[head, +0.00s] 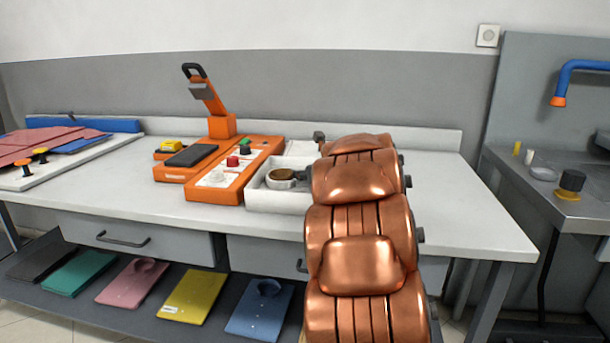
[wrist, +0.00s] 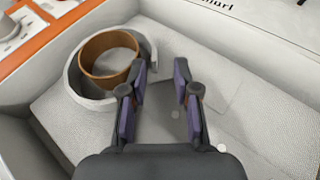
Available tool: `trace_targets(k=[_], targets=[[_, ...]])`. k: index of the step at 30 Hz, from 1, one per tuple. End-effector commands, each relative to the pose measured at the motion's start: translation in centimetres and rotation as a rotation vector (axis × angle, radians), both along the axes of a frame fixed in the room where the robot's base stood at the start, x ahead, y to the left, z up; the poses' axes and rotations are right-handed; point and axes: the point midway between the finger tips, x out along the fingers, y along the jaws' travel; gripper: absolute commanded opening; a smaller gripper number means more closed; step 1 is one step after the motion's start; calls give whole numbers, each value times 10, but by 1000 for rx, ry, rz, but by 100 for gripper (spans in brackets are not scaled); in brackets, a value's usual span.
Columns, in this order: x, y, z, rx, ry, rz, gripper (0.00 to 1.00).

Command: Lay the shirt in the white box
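The white box (head: 275,202) stands on the counter just left of my copper arm in the head view. Its pale walls (wrist: 255,58) surround my gripper (wrist: 163,88) in the wrist view. The gripper is open, with empty space between its purple-padded fingers. A brown ring (wrist: 97,80) in a pale grey round holder sits inside the box, close beside the left finger. Folded shirts lie on the shelf below the counter: a blue one (head: 260,308), a pink one (head: 132,284) and others. I cannot tell which shirt is meant.
An orange tray with buttons (head: 236,166) and an orange stand (head: 221,125) are left of the box. A white board (head: 95,158) with reddish cloth lies at the far left. A metal sink counter (head: 555,195) is at right.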

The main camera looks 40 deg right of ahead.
Motion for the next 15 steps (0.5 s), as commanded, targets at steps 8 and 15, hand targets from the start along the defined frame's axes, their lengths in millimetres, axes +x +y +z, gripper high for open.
trace_targets(k=[8,15], targets=[[-1,0,3,0,0,0,31],[-25,6,11,3,0,-2,31]])
